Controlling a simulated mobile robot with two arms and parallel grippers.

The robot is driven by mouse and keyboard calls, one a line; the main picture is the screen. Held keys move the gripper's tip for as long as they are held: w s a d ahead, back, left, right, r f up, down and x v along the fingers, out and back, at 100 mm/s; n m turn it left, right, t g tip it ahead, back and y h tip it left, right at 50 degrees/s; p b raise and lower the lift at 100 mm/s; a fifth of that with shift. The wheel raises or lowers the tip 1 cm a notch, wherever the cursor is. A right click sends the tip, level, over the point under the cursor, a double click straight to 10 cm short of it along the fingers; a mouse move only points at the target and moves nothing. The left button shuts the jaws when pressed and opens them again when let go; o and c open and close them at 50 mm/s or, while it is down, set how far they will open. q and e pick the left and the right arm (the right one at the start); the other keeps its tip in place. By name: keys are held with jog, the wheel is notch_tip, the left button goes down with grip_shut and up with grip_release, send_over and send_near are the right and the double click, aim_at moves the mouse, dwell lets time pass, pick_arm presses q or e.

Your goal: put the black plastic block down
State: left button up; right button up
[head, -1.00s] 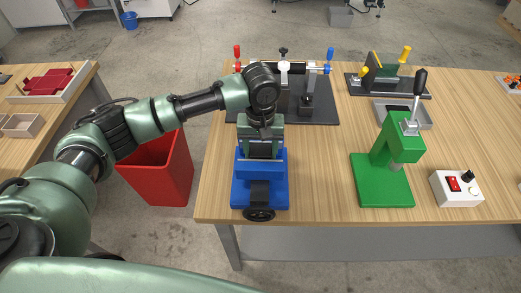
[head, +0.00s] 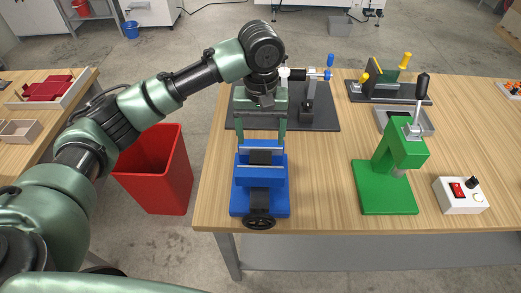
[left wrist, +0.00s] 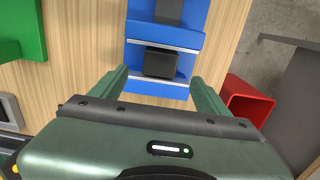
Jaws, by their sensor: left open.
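The black plastic block (head: 260,157) sits in the blue vise (head: 262,174), between its two jaws. In the left wrist view the block (left wrist: 160,64) lies in the gap between two silver jaw strips. My left gripper (head: 261,144) is open above the vise, with one finger to each side of the block. In the left wrist view its fingers (left wrist: 158,84) are spread wide with nothing between them, clear of the block. My right gripper is not in view.
A green press (head: 390,170) and a white switch box (head: 459,196) stand to the right on the wooden table. A dark fixture (head: 322,115) with coloured handles is behind the vise. A red bin (head: 155,175) stands on the floor to the left.

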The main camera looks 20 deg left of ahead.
pick_arm(q)
jog(key=shift+r, duration=1.45)
